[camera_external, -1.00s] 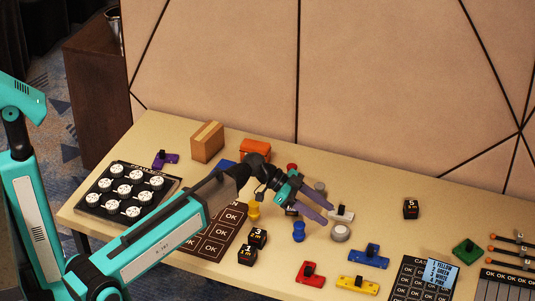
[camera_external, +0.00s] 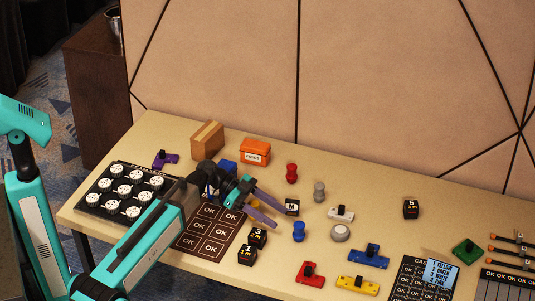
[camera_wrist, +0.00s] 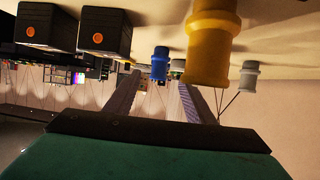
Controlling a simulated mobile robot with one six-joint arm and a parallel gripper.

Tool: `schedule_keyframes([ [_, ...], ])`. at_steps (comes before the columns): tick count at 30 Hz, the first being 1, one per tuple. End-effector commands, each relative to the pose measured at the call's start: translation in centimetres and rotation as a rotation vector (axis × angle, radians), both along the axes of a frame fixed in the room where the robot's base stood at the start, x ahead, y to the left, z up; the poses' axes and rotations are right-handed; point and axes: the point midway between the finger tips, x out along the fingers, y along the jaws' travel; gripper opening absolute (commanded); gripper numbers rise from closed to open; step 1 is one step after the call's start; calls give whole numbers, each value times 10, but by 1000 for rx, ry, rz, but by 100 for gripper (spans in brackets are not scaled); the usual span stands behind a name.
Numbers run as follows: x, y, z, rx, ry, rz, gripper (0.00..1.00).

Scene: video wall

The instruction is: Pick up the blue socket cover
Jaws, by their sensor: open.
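A flat blue piece with a black knob (camera_external: 369,256), likely the blue socket cover, lies on the table (camera_external: 455,206) right of centre. My gripper (camera_external: 282,216) is open and empty, well to its left, with its fingers pointing right. A blue peg (camera_external: 299,231) stands just beyond the fingertips; in the wrist view the blue peg (camera_wrist: 160,64) shows between the open fingers (camera_wrist: 158,80), farther off. I cannot make out the flat blue piece in the wrist view.
Red (camera_external: 310,274), yellow (camera_external: 357,285) and white (camera_external: 341,213) knobbed pieces lie around the blue one. In the wrist view, a yellow peg (camera_wrist: 211,45) is close. Bare table lies behind the blue piece.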

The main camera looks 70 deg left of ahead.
Motion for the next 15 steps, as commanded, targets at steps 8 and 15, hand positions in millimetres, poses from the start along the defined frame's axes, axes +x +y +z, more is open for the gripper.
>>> schedule_keyframes([
  [8,6,-7,-4,0,2,-1,49],
  [15,25,-28,-15,0,2,-1,49],
])
